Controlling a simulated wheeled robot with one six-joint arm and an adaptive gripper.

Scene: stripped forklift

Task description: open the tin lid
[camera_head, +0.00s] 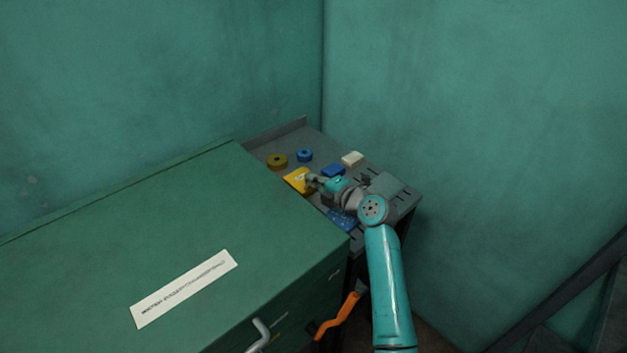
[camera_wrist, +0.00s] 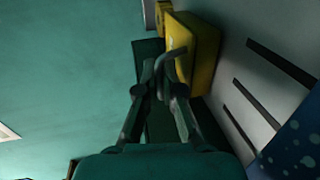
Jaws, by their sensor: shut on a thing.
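The yellow tin (camera_head: 297,180) sits on the grey shelf beside the green cabinet. It also shows in the wrist view (camera_wrist: 205,50), where its side and top face are seen at a slant. My gripper (camera_head: 313,181) reaches it from the right in the head view. In the wrist view the two fingers of my gripper (camera_wrist: 163,82) are close together at the tin's edge, around a thin curved grey tab (camera_wrist: 173,55) that lies against the lid. The lid looks closed, though dim light hides its seam.
The slotted grey shelf (camera_head: 262,143) also holds a brown ring (camera_head: 277,161), a blue ring (camera_head: 304,155), a blue block (camera_head: 333,170), a cream block (camera_head: 352,158) and a speckled blue item (camera_head: 343,219). The green cabinet (camera_head: 150,235) stands left. Green walls close off the back.

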